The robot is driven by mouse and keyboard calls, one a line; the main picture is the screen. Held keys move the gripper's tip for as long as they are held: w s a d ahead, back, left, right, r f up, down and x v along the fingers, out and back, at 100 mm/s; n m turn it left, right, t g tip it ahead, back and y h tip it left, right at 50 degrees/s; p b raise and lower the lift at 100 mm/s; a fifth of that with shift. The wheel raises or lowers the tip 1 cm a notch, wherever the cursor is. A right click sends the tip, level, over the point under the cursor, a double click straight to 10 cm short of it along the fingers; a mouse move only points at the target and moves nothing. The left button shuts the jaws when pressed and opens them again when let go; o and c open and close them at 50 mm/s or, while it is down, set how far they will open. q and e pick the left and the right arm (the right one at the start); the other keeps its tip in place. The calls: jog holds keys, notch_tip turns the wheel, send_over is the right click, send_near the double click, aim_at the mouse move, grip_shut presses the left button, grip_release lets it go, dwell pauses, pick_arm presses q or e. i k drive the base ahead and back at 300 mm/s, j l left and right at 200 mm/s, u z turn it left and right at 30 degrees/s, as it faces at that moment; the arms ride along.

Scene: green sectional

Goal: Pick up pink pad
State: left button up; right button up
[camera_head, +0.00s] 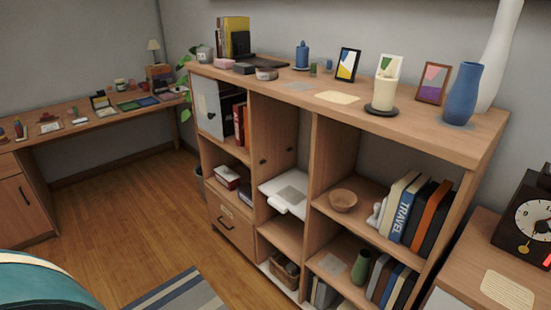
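A small pink block-like item (224,64), which may be the pink pad, lies on top of the wooden shelf unit (340,102), near its far left end. It sits beside a grey-white cup (204,54) and just left of a small dark box (244,69). Its front and top show clearly. Neither of my grippers shows in the head view, and nothing is touching the pink item.
The shelf top also holds upright books (235,36), a dark bowl (267,74), picture frames, a candle (386,95) and a blue vase (463,95). A desk (100,122) stands at left. Wooden floor (130,215) is open before the shelf, with a striped rug (180,292).

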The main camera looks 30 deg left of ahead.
aim_at(225, 64)
jog(key=j+z, duration=0.35)
jog(key=i+j+z, duration=0.1)
jog(key=z, duration=0.25)
jog(key=j+z, duration=0.5)
jog(key=j, duration=0.2)
jog(key=k+j+z, duration=0.1)
jog(key=j, duration=0.2)
jog(key=k+j+z, duration=0.15)
jog(key=j, duration=0.2)
jog(key=k+j, duration=0.1)
jog(key=j, duration=0.25)
jog(key=k+j+z, duration=0.15)
jog(key=j, duration=0.55)
jog(key=k+j, duration=0.15)
jog(key=j, duration=0.25)
jog(key=k+j, duration=0.15)
jog(key=j, duration=0.25)
jog(key=k+j, duration=0.15)
jog(key=j, duration=0.3)
jog(key=k+j+z, duration=0.1)
jog(key=j, duration=0.3)
jog(key=k+j, duration=0.2)
jog(key=j, duration=0.2)
